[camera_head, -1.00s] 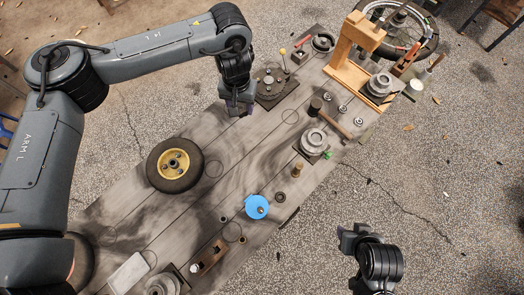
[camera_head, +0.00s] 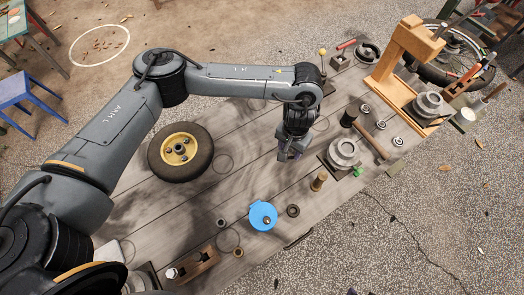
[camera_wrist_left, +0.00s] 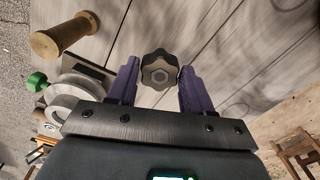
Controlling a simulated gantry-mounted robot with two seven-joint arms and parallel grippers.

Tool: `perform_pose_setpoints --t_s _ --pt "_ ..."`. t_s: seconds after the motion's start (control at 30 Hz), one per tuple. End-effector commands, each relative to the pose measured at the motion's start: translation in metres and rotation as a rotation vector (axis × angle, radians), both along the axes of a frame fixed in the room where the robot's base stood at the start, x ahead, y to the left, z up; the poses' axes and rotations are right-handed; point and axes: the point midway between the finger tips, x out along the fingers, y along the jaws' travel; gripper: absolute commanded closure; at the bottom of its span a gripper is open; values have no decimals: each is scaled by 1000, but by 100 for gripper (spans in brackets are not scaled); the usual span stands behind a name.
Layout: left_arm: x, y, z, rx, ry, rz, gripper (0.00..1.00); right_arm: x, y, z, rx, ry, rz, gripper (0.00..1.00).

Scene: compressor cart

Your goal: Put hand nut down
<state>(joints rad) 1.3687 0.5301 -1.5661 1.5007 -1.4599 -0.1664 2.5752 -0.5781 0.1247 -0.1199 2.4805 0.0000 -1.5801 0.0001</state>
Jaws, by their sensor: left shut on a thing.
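My left gripper (camera_head: 289,155) is over the wooden table, left of a round metal part on a dark plate (camera_head: 343,153). In the left wrist view its purple fingers (camera_wrist_left: 157,80) are shut on the hand nut (camera_wrist_left: 159,70), a dark lobed knob with a hexagonal centre. The nut is held at the fingertips with tabletop planks behind it. In the head view the nut is too small or hidden to make out. My right gripper does not show clearly; only a dark sliver is at the bottom edge.
A wheel with a yellow hub (camera_head: 180,151) lies on the table (camera_head: 190,205). A blue disc (camera_head: 263,215), a dark ring (camera_head: 293,210) and a brass-coloured cylinder (camera_head: 319,181) stand nearer. A mallet (camera_head: 365,133) and a wooden press (camera_head: 405,60) are at the right. Bare planks lie left of the gripper.

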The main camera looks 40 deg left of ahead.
Motion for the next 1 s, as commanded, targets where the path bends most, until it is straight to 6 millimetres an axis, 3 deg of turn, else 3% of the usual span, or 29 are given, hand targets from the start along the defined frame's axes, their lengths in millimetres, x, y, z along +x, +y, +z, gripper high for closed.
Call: perform_pose_setpoints --t_s 0.2,0.4,0.67,1.0 --pt "-6 47 -32 1 2 5 86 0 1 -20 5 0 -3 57" --pt "-9 76 -49 0 1 3 86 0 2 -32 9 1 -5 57" --pt "-11 88 -55 0 0 0 86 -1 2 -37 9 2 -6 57" --pt "-11 87 -93 0 2 0 86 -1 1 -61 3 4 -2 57"
